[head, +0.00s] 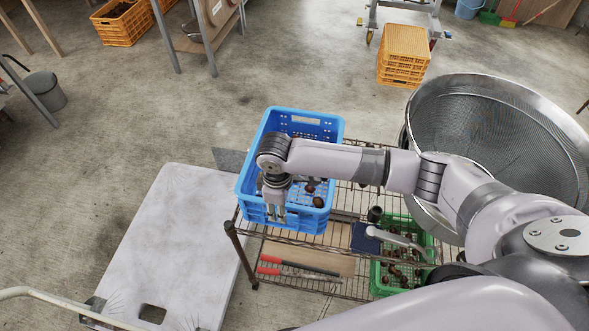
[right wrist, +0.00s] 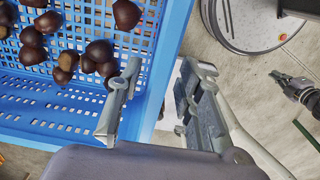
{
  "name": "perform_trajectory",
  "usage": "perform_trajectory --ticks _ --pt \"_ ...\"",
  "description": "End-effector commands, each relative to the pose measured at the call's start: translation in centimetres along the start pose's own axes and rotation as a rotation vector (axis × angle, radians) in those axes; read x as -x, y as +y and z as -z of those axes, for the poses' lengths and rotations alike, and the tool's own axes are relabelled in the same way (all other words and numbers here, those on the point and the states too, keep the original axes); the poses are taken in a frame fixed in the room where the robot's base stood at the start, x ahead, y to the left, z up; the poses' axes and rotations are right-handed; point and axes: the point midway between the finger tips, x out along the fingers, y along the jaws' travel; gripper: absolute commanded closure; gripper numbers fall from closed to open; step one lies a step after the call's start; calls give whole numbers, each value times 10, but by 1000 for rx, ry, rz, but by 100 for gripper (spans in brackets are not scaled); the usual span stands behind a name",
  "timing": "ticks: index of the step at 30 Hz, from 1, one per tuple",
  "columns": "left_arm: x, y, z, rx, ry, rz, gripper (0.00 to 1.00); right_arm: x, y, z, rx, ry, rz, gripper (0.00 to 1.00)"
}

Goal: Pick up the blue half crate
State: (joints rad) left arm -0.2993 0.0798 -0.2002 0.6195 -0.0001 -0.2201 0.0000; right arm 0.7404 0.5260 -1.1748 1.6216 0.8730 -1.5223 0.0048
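The blue half crate (head: 250,150) stands on a wire shelf and holds several brown chestnuts. Its wall (right wrist: 167,70) also shows in the right wrist view. My right gripper (head: 276,216) reaches down at the crate's near side in the head view. In the right wrist view its two fingers (right wrist: 152,105) are spread apart, with the blue wall lying between them in the picture; I see no contact. My left gripper does not show in the head view. A dark jointed part at the right edge of the right wrist view may be it, too small to read.
The wire rack (head: 310,248) has a lower level with red-handled loppers (head: 290,265) and a green crate (head: 428,243) of chestnuts. A large metal sieve drum (head: 480,130) stands right. A pale platform (head: 165,240) lies left. Orange crates (head: 403,55) stand farther back.

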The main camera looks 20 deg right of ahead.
Motion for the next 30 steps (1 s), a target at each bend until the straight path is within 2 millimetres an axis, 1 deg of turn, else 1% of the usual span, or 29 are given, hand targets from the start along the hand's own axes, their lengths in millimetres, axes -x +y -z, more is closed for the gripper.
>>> perform_trajectory --ticks 1,3,6,13,28,30 --pt "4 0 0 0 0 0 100 -6 0 -2 0 -4 2 67" --pt "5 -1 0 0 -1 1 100 -15 0 0 1 -2 2 67" --pt "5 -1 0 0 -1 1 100 -23 0 -1 2 0 0 67" --pt "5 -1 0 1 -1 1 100 -25 1 0 2 0 -1 67" --pt "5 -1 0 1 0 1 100 -24 1 0 1 0 -1 99" --pt "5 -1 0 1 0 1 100 -24 1 0 1 1 -1 100"
